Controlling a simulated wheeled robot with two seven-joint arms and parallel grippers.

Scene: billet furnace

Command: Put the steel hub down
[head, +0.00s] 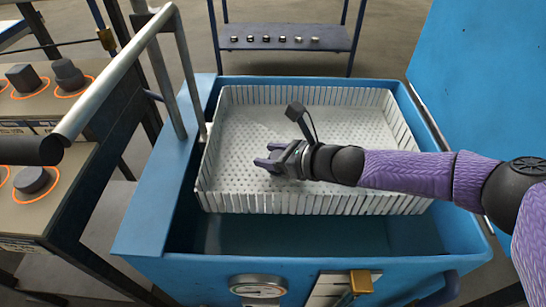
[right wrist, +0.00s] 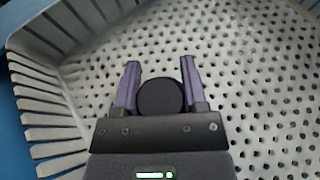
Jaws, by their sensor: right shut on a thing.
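The steel hub (right wrist: 161,98) is a dark, round piece between the two purple fingers in the right wrist view. My right gripper (head: 268,160), also in the right wrist view (right wrist: 160,85), is shut on it. In the head view the gripper is over the left middle of a pale perforated basket (head: 310,203), and I cannot make out the hub there. Whether the hub touches the basket floor I cannot tell. My left gripper is not in view.
The basket's slatted walls surround the gripper, and its floor looks bare. It sits in a blue tank (head: 150,215) with a gauge (head: 258,287) in front. A metal rail (head: 120,70) and benches with dark parts (head: 68,73) stand left. A shelf (head: 285,38) with small parts is behind.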

